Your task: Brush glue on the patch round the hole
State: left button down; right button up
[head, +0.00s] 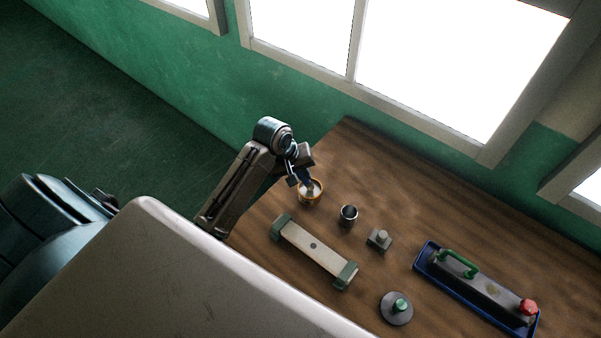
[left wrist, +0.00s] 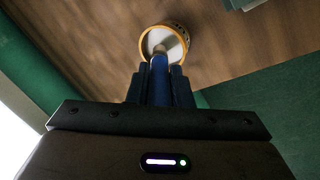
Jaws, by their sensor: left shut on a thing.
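My left gripper (head: 298,174) is shut on a blue-handled brush (left wrist: 159,74), which also shows as a small blue piece in the head view (head: 305,180). The brush points down at an orange-rimmed pot (head: 318,198) with pale contents, near the table's left edge. In the left wrist view, the brush tip overlaps the inside of the pot (left wrist: 184,39); how deep it reaches I cannot tell. A pale strip (head: 325,255) with a dark hole (head: 313,246) in its middle lies in front, with grey-green blocks at both ends. My right gripper is not in view.
A dark metal cup (head: 348,215) and a small knobbed block (head: 379,240) stand beside the strip. A round disc with green knob (head: 396,309) lies nearer. A blue tray (head: 427,249) at right holds a long dark tool with green handle and red knob. Bare wooden table (head: 430,200) lies behind.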

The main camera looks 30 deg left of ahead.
pick_arm(q)
jog(key=shift+f, duration=0.45)
dwell(1.1)
jog(key=shift+r, duration=3.6)
jog(key=shift+s+f, duration=0.1)
